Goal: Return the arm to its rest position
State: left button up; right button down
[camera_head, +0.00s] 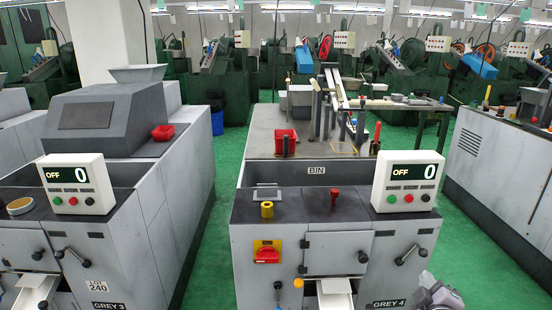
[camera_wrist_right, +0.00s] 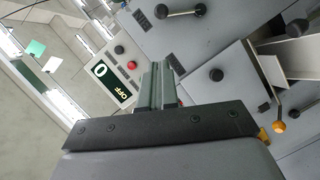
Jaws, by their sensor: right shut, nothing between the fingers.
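My right gripper (camera_head: 432,288) shows at the bottom right of the head view, in front of the right end of the machine marked GREY 4 (camera_head: 330,225). In the right wrist view its two fingers (camera_wrist_right: 158,85) are together with nothing between them. The fingers point toward the front of a grey machine and appear clear of it. My left gripper is in neither view.
A display box (camera_head: 410,180) on GREY 4 reads OFF and 0; a similar box shows in the wrist view (camera_wrist_right: 112,85). Black knobs and a white chute (camera_head: 335,293) stick out of the front. GREY 3 (camera_head: 120,220) stands left. Green floor (camera_head: 480,270) lies open at right.

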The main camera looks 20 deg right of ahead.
pick_arm(q)
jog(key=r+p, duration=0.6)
jog(key=p, duration=0.1)
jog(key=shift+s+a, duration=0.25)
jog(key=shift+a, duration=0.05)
pick_arm(e)
jog(key=s+a+f+m+g+y, duration=0.1)
jog(key=s+a+f+y, duration=0.1)
jog(key=a, duration=0.7)
jog(key=s+a+f+m+g+y, duration=0.1)
jog(key=s+a+f+y, duration=0.2)
jog(key=a, duration=0.7)
jog(key=s+a+f+m+y, duration=0.1)
jog(key=s+a+f+y, duration=0.1)
jog(key=s+a+y, duration=0.4)
jog(key=s+a, duration=0.2)
jog(key=a, duration=0.2)
jog(key=shift+f+g, duration=0.25)
jog(key=shift+g, duration=0.15)
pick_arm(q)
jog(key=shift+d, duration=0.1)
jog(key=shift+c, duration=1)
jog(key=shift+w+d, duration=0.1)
pick_arm(e)
jog(key=shift+s, duration=0.15)
